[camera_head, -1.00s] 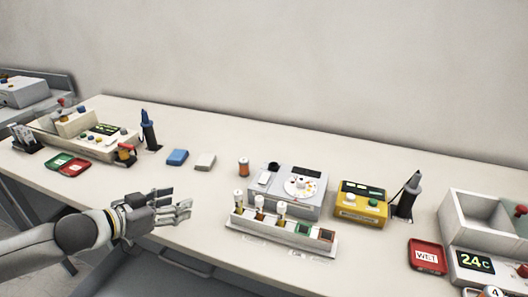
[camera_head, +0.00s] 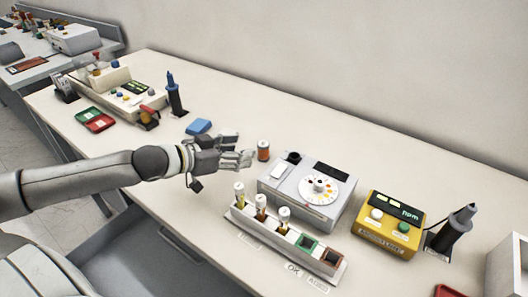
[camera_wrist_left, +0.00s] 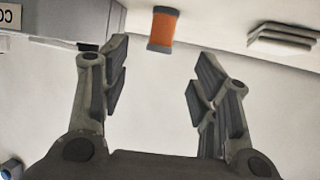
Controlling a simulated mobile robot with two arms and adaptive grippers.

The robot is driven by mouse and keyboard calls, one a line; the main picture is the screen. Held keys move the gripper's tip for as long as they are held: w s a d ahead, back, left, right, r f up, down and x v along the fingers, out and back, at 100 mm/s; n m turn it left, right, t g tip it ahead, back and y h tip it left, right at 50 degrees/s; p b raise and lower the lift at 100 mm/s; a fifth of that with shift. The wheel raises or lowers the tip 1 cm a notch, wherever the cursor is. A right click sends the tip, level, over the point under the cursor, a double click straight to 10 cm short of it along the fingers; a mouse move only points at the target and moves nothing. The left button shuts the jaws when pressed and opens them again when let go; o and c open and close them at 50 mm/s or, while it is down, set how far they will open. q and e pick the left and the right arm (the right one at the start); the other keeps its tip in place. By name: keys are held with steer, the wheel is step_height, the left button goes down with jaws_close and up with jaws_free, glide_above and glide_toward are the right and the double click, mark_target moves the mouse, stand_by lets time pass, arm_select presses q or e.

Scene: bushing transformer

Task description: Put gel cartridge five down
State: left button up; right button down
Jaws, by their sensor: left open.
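A small orange cylinder with dark ends (camera_head: 263,150), which may be gel cartridge five, stands upright on the bench left of the grey dial device. No number on it is legible. It also shows in the left wrist view (camera_wrist_left: 162,30), beyond the fingertips. My left gripper (camera_head: 240,150) is open and empty just left of the cylinder, apart from it. In the left wrist view the two fingers (camera_wrist_left: 158,75) are spread with bare bench between them. My right gripper is not in view.
A grey dial device (camera_head: 312,190) stands right of the cylinder. In front of it is a rack (camera_head: 268,238) with three white-capped vials. A yellow device (camera_head: 388,225) stands farther right. A blue block (camera_head: 198,126) lies behind my gripper. The back strip of bench is clear.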

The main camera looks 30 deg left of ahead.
mark_target(259, 146)
arm_select(q)
steer(key=shift+b+x, duration=0.35)
steer(key=shift+x, duration=0.55)
steer(key=shift+w+d+f, duration=0.15)
steer(key=shift+w+d, duration=0.05)
steer(key=shift+w, duration=0.4)
steer(key=shift+w+d+f, duration=0.25)
steer(key=shift+w+d, duration=0.05)
steer(key=shift+w, duration=0.2)
steer(key=shift+p+x, duration=0.7)
steer(key=shift+x, duration=1.55)
steer(key=shift+w+f, duration=0.1)
steer(key=shift+w, duration=0.3)
steer(key=shift+c, duration=0.7)
steer(key=c, duration=1.1)
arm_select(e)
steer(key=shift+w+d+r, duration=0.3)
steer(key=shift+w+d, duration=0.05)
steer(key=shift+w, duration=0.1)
